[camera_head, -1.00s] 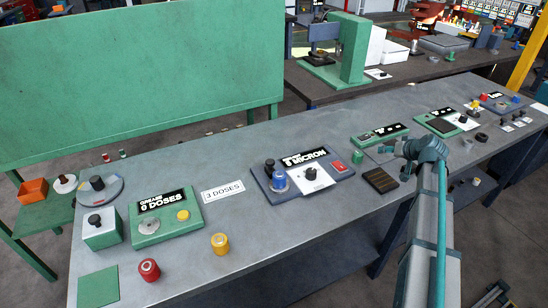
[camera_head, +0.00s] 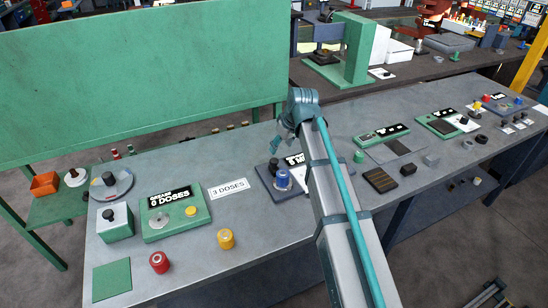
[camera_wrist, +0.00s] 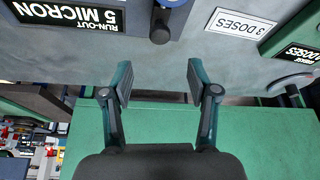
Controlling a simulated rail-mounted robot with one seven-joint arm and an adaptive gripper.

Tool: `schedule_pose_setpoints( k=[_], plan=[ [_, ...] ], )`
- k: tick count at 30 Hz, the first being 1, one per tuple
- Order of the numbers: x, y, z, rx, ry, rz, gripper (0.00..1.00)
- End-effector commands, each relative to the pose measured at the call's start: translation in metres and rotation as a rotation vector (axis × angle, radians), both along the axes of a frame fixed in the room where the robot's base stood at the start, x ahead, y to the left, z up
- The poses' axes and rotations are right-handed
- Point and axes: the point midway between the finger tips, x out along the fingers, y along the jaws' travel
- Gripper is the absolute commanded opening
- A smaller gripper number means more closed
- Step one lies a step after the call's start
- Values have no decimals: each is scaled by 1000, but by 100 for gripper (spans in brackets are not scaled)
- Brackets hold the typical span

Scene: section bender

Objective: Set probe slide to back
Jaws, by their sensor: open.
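The run-out panel (camera_head: 262,172) lies mid-bench, with a display reading "RUN-OUT 5 MICRON" (camera_wrist: 68,14) in the wrist view. A black knob (camera_head: 274,165) stands at its back left, just behind a blue cylinder (camera_head: 283,180). The knob also shows in the wrist view (camera_wrist: 160,34). No part is labelled as the probe slide; this knob may be it. My gripper (camera_head: 278,145) is above the bench's back edge, behind the knob. In the wrist view my gripper (camera_wrist: 158,82) is open and empty, apart from the knob. My arm hides the panel's right part.
A "3 DOSES" card (camera_head: 229,188) and the grease panel (camera_head: 150,222) lie left of the run-out panel. A green board (camera_head: 140,80) stands behind the bench. Bare bench surrounds the card.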

Motion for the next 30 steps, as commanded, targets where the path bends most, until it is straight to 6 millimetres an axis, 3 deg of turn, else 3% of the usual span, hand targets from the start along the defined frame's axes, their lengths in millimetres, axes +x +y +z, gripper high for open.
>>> schedule_pose_setpoints(
  k=[12,18,30],
  plan=[
    [19,16,-58,1,1,0,60],
    [25,21,-77,2,0,-1,60],
    [27,23,-85,2,-2,-1,60]
  ],
)
